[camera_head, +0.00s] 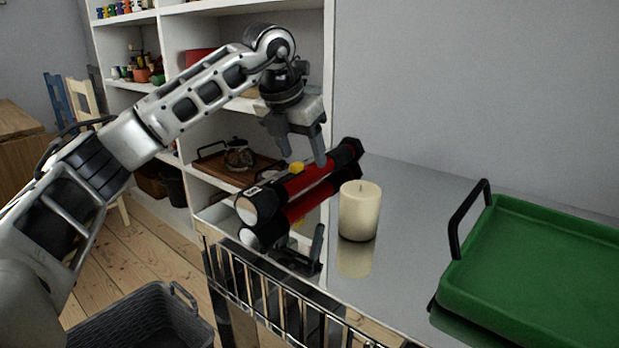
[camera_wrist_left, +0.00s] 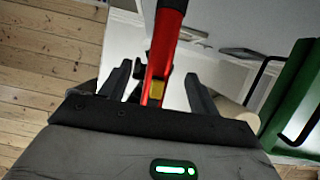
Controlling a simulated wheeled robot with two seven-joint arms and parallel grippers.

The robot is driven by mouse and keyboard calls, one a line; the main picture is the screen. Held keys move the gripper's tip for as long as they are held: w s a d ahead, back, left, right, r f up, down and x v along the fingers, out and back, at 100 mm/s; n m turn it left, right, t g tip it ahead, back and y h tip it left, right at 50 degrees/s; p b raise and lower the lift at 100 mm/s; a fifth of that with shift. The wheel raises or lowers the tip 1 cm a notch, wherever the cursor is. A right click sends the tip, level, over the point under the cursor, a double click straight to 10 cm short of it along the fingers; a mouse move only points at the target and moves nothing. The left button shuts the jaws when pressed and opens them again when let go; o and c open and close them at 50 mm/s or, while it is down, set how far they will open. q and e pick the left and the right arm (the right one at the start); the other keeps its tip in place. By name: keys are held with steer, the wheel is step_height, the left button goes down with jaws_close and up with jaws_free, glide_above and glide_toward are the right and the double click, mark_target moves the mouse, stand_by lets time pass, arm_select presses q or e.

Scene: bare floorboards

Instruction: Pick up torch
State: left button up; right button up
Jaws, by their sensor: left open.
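The torch (camera_head: 318,180) is red and black with a yellow switch and a pale lens end. It lies on a shiny grey counter, with its reflection below it. My left gripper (camera_head: 304,156) is just above the torch's middle, fingers pointing down. In the left wrist view the torch's red body (camera_wrist_left: 161,55) runs between the two open fingers of my left gripper (camera_wrist_left: 160,80). The gripper is open and holds nothing. I cannot tell whether a finger touches the torch. The right gripper is not in view.
A cream candle (camera_head: 359,212) stands right of the torch. A green tray (camera_head: 540,262) with black handles lies further right on the counter (camera_head: 420,200). White shelves (camera_head: 185,40) stand behind. A grey basket (camera_head: 140,318) is on the floor, and a metal rail (camera_head: 270,300) runs along the counter's front.

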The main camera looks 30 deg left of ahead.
mark_target(307, 166)
arm_select(q)
steer(key=b+x, duration=0.1)
steer(key=x, duration=0.3)
steer(key=shift+f, duration=0.35)
steer(key=shift+w+f, duration=0.15)
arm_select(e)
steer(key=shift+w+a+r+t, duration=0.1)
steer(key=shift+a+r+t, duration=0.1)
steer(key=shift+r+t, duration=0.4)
arm_select(q)
steer(key=c, duration=1.1)
steer(key=shift+c, duration=0.6)
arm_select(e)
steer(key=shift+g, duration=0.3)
